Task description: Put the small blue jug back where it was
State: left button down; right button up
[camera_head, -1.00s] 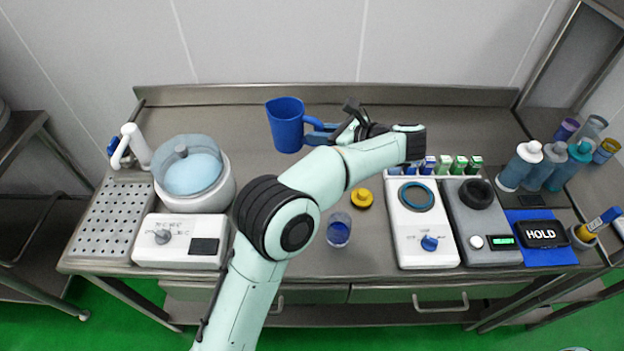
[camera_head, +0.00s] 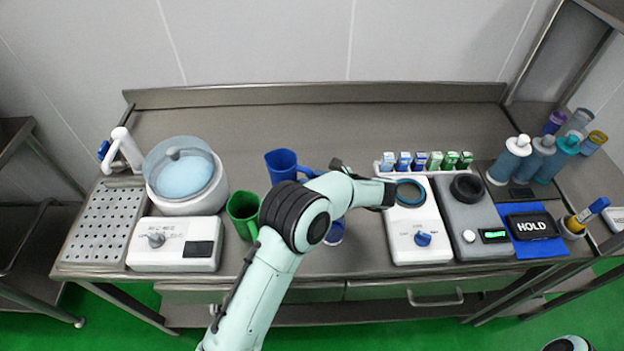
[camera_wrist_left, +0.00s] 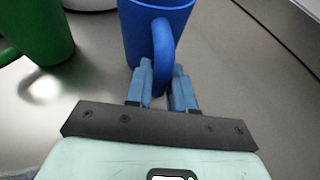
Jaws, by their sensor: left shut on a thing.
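The small blue jug (camera_head: 281,164) is upright over the middle of the steel table, left of my left gripper (camera_head: 316,173). In the left wrist view the blue jug (camera_wrist_left: 158,14) shows close up, and my left gripper (camera_wrist_left: 163,70) is shut on its handle. Its base is not clear enough to tell whether it touches the table. My right gripper is not in view.
A white machine with a blue-lidded bowl (camera_head: 186,178) stands on the left. A glass with blue contents (camera_head: 336,233) is partly behind my arm. A white device (camera_head: 421,238), a grey scale (camera_head: 470,222) and a row of small cartons (camera_head: 420,161) stand right. The table's back is clear.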

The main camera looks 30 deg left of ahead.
pick_arm(q)
jog(key=shift+f, duration=0.2)
jog(key=shift+f, duration=0.15)
jog(key=c, duration=1)
grip_release()
